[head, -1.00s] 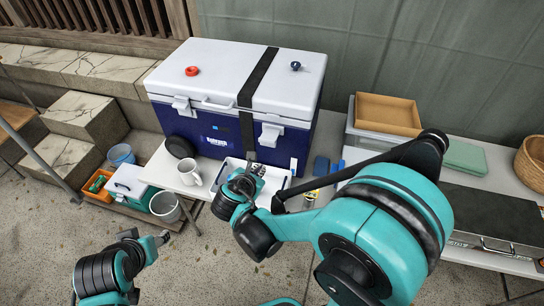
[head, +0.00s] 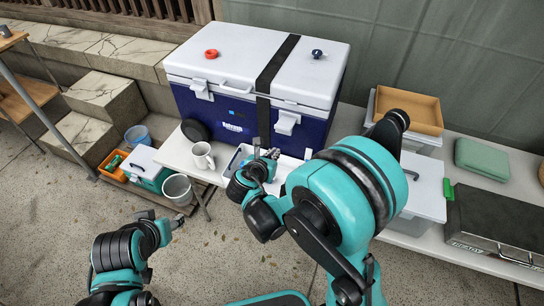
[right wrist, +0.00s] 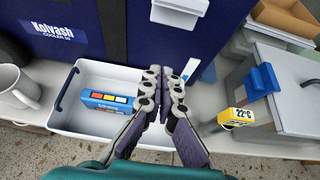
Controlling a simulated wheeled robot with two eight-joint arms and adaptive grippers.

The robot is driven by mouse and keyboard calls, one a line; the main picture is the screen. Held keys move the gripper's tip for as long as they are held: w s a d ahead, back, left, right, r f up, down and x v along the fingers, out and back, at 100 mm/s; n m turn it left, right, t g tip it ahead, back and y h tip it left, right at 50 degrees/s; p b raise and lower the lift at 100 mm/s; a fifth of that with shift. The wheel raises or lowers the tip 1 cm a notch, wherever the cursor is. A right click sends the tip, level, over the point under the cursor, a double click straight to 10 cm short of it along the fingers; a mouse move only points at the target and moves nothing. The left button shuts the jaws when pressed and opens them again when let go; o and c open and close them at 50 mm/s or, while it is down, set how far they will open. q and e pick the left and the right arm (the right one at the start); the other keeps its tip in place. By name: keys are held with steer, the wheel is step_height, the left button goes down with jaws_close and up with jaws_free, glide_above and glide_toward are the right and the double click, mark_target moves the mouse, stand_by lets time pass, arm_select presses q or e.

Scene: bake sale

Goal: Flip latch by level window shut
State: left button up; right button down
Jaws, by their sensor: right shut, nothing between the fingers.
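The blue cooler (head: 225,112) with a white lid stands against the wall. Its front has a left latch (head: 199,90) and a right latch (head: 286,122), both white; the right one also shows at the top of the right wrist view (right wrist: 180,10). I cannot tell for sure whether either is flipped up. A narrow pale strip (right wrist: 190,68), possibly the level window, shows low on the front below the right latch. My right gripper (head: 270,157) is shut and empty, in front of and below the right latch, over the white tray (right wrist: 75,120). My left gripper (head: 177,221) is low, well away from the cooler.
A blue box (right wrist: 107,102) lies in the tray. A white mug (head: 202,156) stands left of it. A grey case (head: 495,225) lies farther right on the bench.

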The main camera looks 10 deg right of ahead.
mark_target(286, 126)
steer(key=b+x, duration=0.2)
steer(key=x, duration=0.4)
step_height(286, 126, up, 4)
steer(key=shift+r, duration=0.1)
steer(key=shift+r, duration=0.1)
